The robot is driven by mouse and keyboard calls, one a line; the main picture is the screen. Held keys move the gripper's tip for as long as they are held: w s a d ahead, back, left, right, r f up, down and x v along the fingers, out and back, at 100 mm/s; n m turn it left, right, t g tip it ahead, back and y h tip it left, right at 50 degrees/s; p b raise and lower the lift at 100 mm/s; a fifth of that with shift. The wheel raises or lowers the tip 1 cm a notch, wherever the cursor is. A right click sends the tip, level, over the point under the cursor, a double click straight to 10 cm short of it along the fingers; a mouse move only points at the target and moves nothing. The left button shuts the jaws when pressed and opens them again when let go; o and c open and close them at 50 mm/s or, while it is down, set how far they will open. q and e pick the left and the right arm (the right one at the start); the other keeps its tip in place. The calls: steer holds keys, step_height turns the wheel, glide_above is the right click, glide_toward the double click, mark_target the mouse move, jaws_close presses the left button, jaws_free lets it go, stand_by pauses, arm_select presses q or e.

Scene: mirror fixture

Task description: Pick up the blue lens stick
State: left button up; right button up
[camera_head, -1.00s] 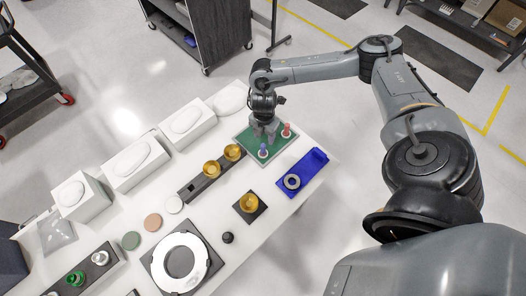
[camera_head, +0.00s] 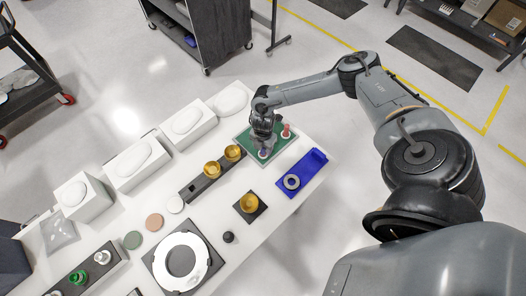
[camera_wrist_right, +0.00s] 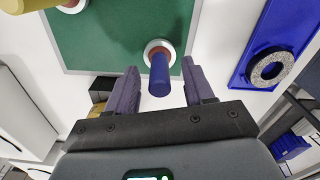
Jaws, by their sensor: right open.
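The blue lens stick (camera_wrist_right: 159,78) stands on the green mat (camera_wrist_right: 110,35), its white round base around its foot, in the right wrist view. My right gripper (camera_wrist_right: 160,82) is open, with one finger on each side of the stick; I cannot tell whether either touches it. In the head view my right gripper (camera_head: 262,142) is over the front part of the mat and hides most of the stick; a pale base (camera_head: 264,154) shows beneath it. A red lens stick (camera_head: 286,131) stands to the right on the mat. My left gripper is not in view.
A blue tray (camera_head: 312,162) with a grey ring (camera_head: 292,182) lies right of the mat. Brass cups (camera_head: 233,152) on a dark holder stand to the left. White boxes (camera_head: 188,123) line the table's back edge. The table (camera_head: 215,220) has some clear room at the front.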

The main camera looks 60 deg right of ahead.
steer(key=shift+f, duration=0.3)
jaws_close()
steer(key=shift+r, duration=0.15)
